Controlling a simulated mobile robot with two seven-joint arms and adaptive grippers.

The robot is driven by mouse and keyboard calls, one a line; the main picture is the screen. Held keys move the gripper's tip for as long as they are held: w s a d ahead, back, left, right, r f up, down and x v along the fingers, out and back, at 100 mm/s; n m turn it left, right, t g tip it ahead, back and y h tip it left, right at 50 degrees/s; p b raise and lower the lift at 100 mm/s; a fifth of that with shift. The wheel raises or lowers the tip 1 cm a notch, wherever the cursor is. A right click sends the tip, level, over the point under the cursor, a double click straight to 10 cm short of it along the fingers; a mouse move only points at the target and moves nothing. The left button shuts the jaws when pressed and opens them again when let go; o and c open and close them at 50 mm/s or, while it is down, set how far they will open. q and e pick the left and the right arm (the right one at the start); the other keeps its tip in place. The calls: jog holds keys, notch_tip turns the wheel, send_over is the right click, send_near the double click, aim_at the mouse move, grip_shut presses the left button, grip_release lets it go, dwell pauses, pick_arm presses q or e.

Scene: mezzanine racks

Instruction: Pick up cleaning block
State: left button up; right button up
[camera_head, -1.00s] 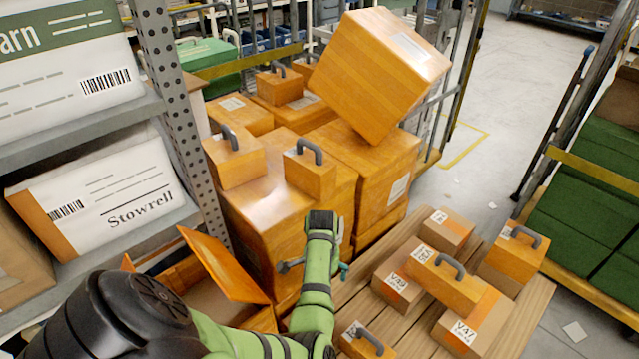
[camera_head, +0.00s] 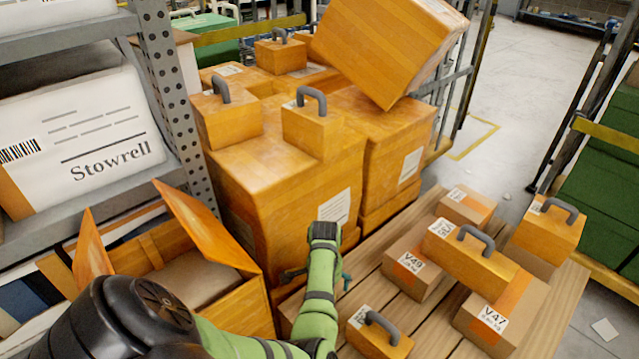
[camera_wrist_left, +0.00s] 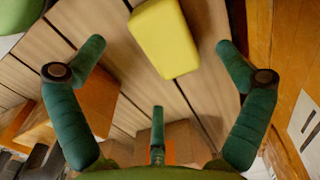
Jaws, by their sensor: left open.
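The cleaning block is most likely the plain yellow block (camera_wrist_left: 165,38) in the left wrist view. It lies on wooden slats (camera_wrist_left: 110,60), beyond the fingers. I cannot make it out in the head view, where my arm may cover it. My left gripper (camera_head: 318,276) is over the left edge of the wooden pallet (camera_head: 436,325), in front of the large orange box stack. In the left wrist view its green fingers (camera_wrist_left: 160,62) are spread wide, with nothing between them and apart from the block. My right gripper is not in view.
Cardboard boxes (camera_head: 412,274) and orange handled boxes (camera_head: 470,255) stand on the pallet's right part. A large orange box (camera_head: 285,185) rises behind my gripper. An open orange box (camera_head: 215,245) stands at left beside a metal rack (camera_head: 178,110).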

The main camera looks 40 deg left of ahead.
pick_arm(q)
jog(key=f, duration=0.2)
jog(key=f+b, duration=0.1)
jog(key=f, duration=0.2)
jog(key=shift+s+b, duration=0.2)
jog(key=shift+b, duration=0.1)
jog(key=shift+r, duration=0.1)
jog(key=c, duration=1.4)
jog(key=shift+r, duration=0.1)
